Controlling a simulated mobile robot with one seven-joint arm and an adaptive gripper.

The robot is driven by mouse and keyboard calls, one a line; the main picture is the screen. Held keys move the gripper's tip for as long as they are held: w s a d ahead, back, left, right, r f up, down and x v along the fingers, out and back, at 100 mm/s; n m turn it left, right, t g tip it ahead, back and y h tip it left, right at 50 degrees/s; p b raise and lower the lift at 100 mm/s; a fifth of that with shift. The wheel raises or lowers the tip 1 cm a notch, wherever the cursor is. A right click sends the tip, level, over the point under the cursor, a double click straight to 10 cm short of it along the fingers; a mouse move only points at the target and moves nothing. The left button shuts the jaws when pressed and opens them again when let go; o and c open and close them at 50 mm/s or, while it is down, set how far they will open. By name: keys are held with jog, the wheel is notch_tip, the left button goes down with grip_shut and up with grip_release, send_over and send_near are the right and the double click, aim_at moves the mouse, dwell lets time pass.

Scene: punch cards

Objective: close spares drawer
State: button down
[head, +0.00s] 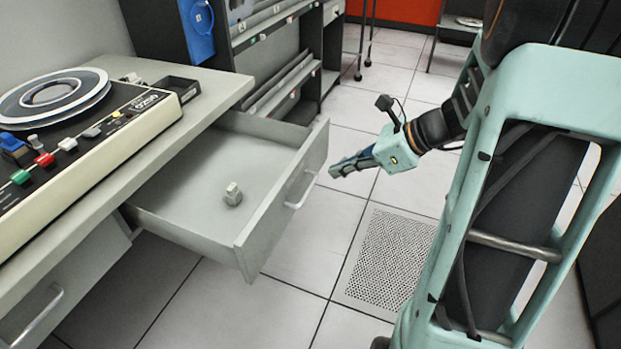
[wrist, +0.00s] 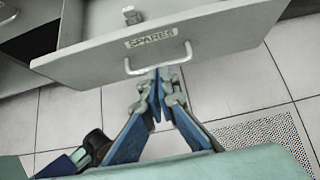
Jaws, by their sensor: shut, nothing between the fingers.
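The spares drawer (head: 265,195) is pulled out from under the desk. Its front panel (wrist: 200,45) carries a "SPARES" label and a metal handle (wrist: 158,62) in the wrist view; the handle (head: 301,190) also shows in the head view. A small grey block-like part (head: 233,194) lies inside the drawer. My gripper (head: 332,172) is shut and empty, pointing at the drawer front. In the wrist view its fingertips (wrist: 158,76) are close to the handle; I cannot tell whether they touch it.
The desk (head: 215,88) above the drawer bears a tape-reel machine (head: 90,150). A second drawer or cabinet front with a handle (head: 40,318) is below left. A dark rack (head: 270,60) stands behind. The tiled floor (head: 300,250) around a perforated tile (head: 390,258) is clear.

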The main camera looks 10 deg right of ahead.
aim_at(297, 186)
jog(key=b+x, duration=0.3)
jog(key=x, duration=0.7)
jog(key=shift+a+b, duration=0.1)
jog(key=shift+b, duration=0.3)
jog(key=shift+r, duration=0.1)
